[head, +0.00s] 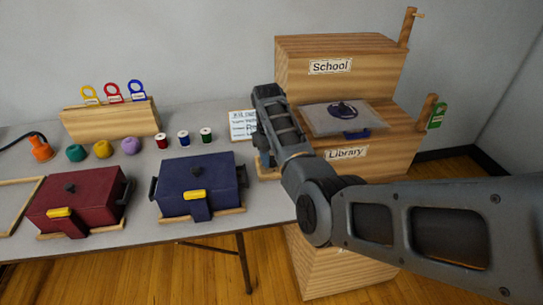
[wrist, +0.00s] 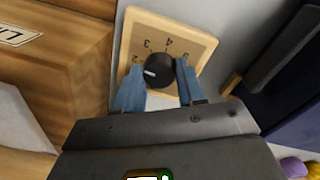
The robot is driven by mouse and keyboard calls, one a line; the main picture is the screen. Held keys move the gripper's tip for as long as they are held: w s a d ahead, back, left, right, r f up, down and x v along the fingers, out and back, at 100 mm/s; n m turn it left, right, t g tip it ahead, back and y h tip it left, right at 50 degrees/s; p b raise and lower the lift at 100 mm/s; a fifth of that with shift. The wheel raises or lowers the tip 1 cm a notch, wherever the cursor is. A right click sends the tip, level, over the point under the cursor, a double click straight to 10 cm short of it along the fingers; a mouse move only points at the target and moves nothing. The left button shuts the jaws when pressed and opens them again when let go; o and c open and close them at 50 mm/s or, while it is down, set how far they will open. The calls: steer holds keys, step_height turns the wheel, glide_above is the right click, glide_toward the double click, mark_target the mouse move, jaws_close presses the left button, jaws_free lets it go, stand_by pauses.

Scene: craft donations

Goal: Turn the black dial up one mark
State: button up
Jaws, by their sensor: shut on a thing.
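The black dial (wrist: 159,71) sits on a square tan plate (wrist: 195,30) in the wrist view. Numbers 2, 3, 4 and 5 show around it. Its white pointer line faces left, a little below the 2; anything lower on that side is hidden by a finger. My gripper (wrist: 159,78) has its two blue fingers on either side of the dial, shut on it. In the head view my arm and gripper body hide the dial. A white card with writing (head: 240,121) stands left of my arm there.
A navy box (head: 180,177) and a maroon box (head: 60,203) with yellow-tipped latches stand on the grey table left of my arm. Several yarn balls and thread spools lie behind them. Wooden crates labelled School (head: 330,66) and Library (head: 346,153) stand at right.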

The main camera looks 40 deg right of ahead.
steer(key=m, duration=0.3)
steer(key=shift+m+p, duration=0.4)
steer(key=shift+w+m+g, duration=0.1)
steer(key=shift+m+g, duration=0.2)
steer(key=shift+m, duration=1.6)
steer(key=o, duration=1.1)
steer(key=shift+c, duration=0.2)
steer(key=shift+r, duration=0.1)
step_height(320, 180, up, 8)
steer(key=shift+w+a+f, duration=0.1)
steer(key=shift+w+f, duration=0.05)
steer(key=shift+f, duration=0.05)
